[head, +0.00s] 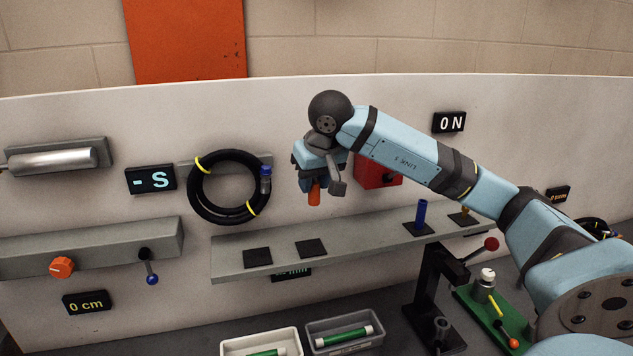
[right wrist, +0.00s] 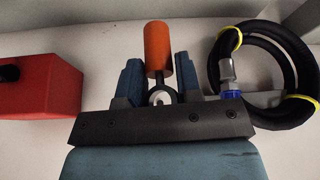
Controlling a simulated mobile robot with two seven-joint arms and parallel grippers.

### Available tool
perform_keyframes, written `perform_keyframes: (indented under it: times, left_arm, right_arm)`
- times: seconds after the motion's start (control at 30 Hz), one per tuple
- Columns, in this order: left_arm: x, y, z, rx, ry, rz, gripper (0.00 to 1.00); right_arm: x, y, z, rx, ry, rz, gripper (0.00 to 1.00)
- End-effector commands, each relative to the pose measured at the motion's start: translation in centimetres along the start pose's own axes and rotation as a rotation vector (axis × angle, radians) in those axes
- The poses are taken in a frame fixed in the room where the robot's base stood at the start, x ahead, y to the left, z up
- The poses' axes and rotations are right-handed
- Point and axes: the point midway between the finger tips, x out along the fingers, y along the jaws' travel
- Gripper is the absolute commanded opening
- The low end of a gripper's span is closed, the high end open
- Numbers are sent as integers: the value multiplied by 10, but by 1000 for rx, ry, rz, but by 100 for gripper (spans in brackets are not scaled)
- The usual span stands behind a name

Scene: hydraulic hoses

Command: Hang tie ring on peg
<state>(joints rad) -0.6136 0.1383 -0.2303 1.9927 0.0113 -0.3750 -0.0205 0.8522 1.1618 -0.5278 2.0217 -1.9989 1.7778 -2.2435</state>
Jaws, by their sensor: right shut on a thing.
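My right gripper (head: 320,180) is in front of the wall panel, to the right of the coiled black hose (head: 193,197). It is shut on a small dark ring with an orange cylinder, which I take as the tie ring (right wrist: 158,50). In the right wrist view the ring sits between the fingers of the right gripper (right wrist: 158,88). In the head view the orange cylinder (head: 314,194) points down below the gripper, above the shelf. I cannot tell which part is the task's peg. A blue upright post (head: 421,214) stands on the shelf. My left gripper is not in view.
A red box (head: 365,170) is on the wall behind my right gripper. The shelf (head: 350,246) below has two bare dark pads (head: 258,258). Grey and white trays (head: 345,333) with green tubes stand below. A lever with a red knob (head: 491,244) is at right.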

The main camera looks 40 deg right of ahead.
Motion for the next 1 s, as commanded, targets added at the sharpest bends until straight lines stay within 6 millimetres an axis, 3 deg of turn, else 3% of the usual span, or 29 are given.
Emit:
perform_keyframes:
  times: [0.6,1.0]
  left_arm:
    - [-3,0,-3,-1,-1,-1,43]
    - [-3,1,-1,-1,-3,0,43]
  right_arm:
    - [17,7,-33,2,0,-1,9]
    - [30,10,-40,0,1,0,9]
